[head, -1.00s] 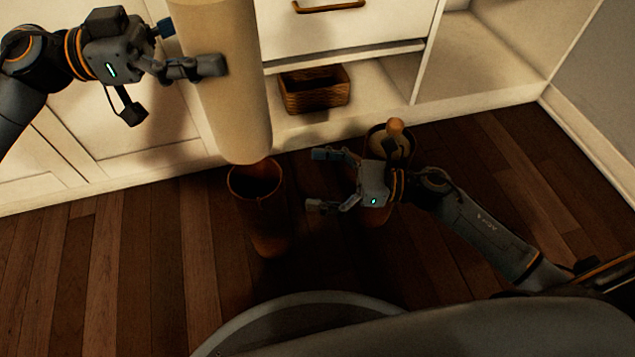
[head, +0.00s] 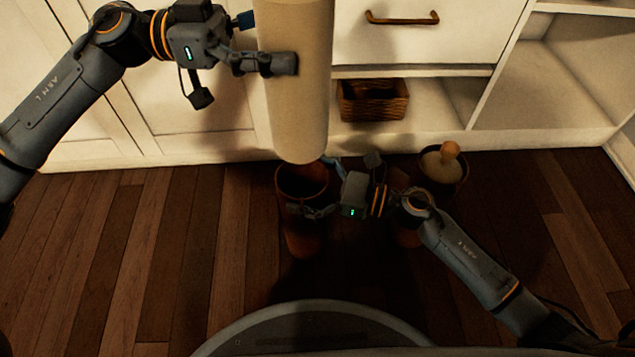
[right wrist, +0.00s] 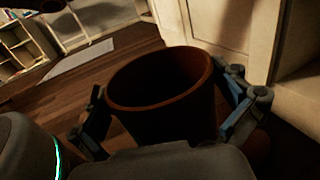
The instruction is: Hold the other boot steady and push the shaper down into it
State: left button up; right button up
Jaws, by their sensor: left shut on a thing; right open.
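My left gripper (head: 268,63) is shut on the shaper (head: 298,120), a long beige cylinder held upright. Its lower end shows just above the mouth of the empty brown boot (head: 299,236) in the head view, apart from it. The boot stands upright on the floor. My right gripper (head: 321,188) is open at the boot's top, one finger on each side of the shaft. In the right wrist view the boot's open rim (right wrist: 160,108) lies between the two fingers; I cannot tell whether they touch it. The second boot (head: 456,190) has a shaper with a wooden knob (head: 449,150) in it.
White cabinets (head: 220,140) with a drawer and open shelves stand along the back. A wicker basket (head: 372,100) sits on the low shelf. The second boot is partly behind my right arm. The dark wood floor (head: 150,250) is clear at the left.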

aim_at(291, 101)
jog(key=shift+a, duration=0.1)
jog(key=c, duration=1.3)
pick_arm(q)
jog(key=shift+f, duration=4.8)
jog(key=o, duration=1.5)
jog(key=a, duration=0.4)
jog(key=w+a, duration=0.1)
jog(key=a, duration=0.3)
jog(key=w+a, duration=0.1)
jog(key=a, duration=0.3)
jog(key=shift+w+d, duration=0.1)
